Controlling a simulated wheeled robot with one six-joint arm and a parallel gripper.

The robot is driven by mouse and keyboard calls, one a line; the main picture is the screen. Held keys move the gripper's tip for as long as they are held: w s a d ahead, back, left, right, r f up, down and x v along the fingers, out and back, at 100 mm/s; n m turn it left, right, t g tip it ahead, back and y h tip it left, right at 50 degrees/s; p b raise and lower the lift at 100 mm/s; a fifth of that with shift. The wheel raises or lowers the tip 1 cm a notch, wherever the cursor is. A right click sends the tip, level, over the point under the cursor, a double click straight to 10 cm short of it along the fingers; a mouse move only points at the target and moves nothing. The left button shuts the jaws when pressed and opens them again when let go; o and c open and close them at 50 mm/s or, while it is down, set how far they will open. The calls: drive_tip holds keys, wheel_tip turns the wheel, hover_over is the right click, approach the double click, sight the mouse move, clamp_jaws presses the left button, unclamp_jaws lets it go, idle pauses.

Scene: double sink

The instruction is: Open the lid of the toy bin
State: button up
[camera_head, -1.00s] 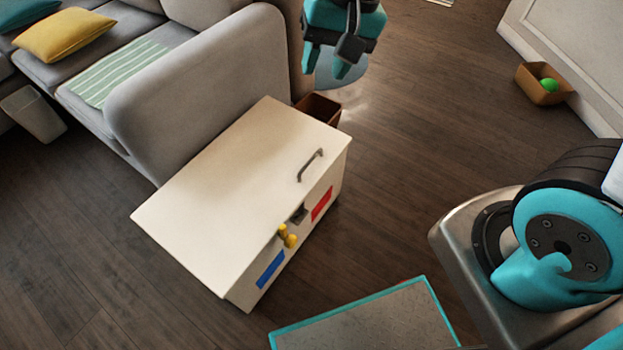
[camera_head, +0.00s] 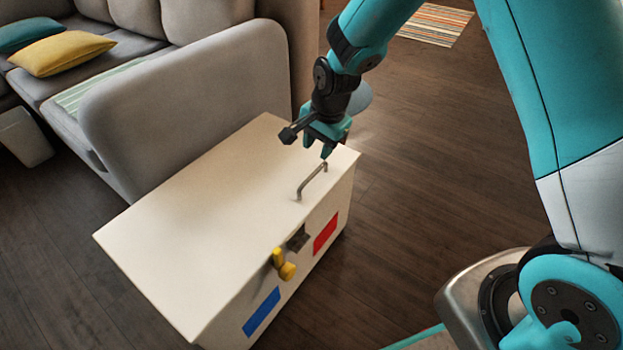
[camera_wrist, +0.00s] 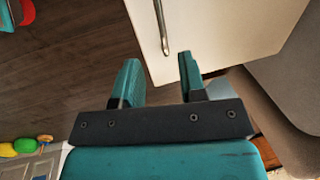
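The toy bin is a white box with a flat, shut lid (camera_head: 215,205) in the head view. A grey metal handle (camera_head: 312,181) stands on the lid near its front right edge. Yellow knobs (camera_head: 285,268), a red patch (camera_head: 325,234) and a blue patch (camera_head: 262,312) are on the front face. My gripper (camera_head: 318,150) is over the far right end of the lid, just beyond the handle. In the wrist view the two fingers of my gripper (camera_wrist: 158,75) are apart and empty, with the handle (camera_wrist: 161,28) ahead of them, not touching.
A grey sofa (camera_head: 190,110) stands close against the bin's far left side, with yellow (camera_head: 62,53) and teal cushions. A striped rug (camera_head: 436,24) lies at the back. Wooden floor (camera_head: 420,170) is clear right of the bin.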

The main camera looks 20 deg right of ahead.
sight(310, 177)
drive_tip(key=f+b, duration=0.1)
drive_tip(key=f, duration=0.2)
drive_tip(key=w+a+f+b, duration=0.1)
drive_tip(key=f, duration=0.3)
drive_tip(key=f+b, duration=0.1)
drive_tip(key=f, duration=0.2)
drive_tip(key=shift+w+a+f, duration=0.15)
drive_tip(key=shift+w, duration=0.2)
clamp_jaws()
